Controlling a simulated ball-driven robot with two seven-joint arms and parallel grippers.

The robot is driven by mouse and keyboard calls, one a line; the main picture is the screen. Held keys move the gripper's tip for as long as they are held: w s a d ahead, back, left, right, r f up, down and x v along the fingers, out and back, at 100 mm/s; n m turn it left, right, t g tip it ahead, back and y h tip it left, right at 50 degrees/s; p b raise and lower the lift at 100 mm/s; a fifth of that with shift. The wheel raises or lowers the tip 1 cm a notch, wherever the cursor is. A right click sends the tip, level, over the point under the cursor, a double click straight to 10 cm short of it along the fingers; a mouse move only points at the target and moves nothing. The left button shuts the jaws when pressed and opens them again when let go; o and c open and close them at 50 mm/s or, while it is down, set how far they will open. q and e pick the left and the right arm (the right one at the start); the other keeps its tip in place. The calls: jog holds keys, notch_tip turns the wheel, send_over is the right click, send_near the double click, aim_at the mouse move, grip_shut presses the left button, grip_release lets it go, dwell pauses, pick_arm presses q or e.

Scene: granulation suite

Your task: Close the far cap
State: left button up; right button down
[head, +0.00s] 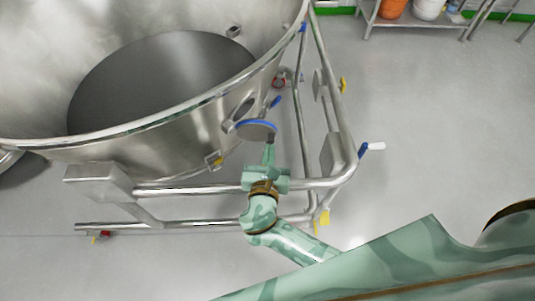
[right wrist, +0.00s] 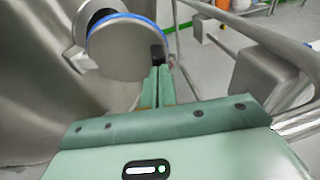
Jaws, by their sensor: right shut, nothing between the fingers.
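The cap (head: 257,130), a round steel disc with a blue rim, stands swung out from a round port (head: 241,109) on the outer wall of the big steel vessel. In the right wrist view the cap (right wrist: 130,50) fills the upper middle and partly covers the port (right wrist: 92,14), whose dark opening shows behind it. My right gripper (head: 268,150) is shut and empty, with its fingertips at the cap's lower edge. In the right wrist view the fingertips (right wrist: 158,70) lie just below a small black block on the cap; I cannot tell whether they touch. My left gripper is out of view.
The open steel vessel (head: 200,125) takes up the left. Its tubular frame (head: 215,189) runs below and right of the cap, under my right arm, with a blue-and-white handle (head: 372,147) at its side. A shelf (head: 412,21) stands at the back. The floor at right is clear.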

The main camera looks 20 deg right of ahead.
aim_at(274, 136)
jog(key=w+d+n+y, duration=0.1)
jog(key=d+n+t+y+p, duration=0.1)
jog(key=n+y, duration=0.1)
jog(key=w+d+n+t+y, duration=0.1)
jog(key=y, duration=0.1)
jog(key=shift+w+r+n, duration=0.25)
jog(key=shift+w+n, duration=0.05)
jog(key=shift+n, duration=0.1)
jog(key=w+d+r+n+y+b, duration=0.1)
jog(key=w+n+y+b, duration=0.3)
jog(key=w+n+y, duration=0.2)
jog(key=shift+w+d+y, duration=0.25)
jog(key=shift+d+y, duration=0.15)
jog(key=shift+y, duration=0.3)
jog(key=shift+r, duration=0.1)
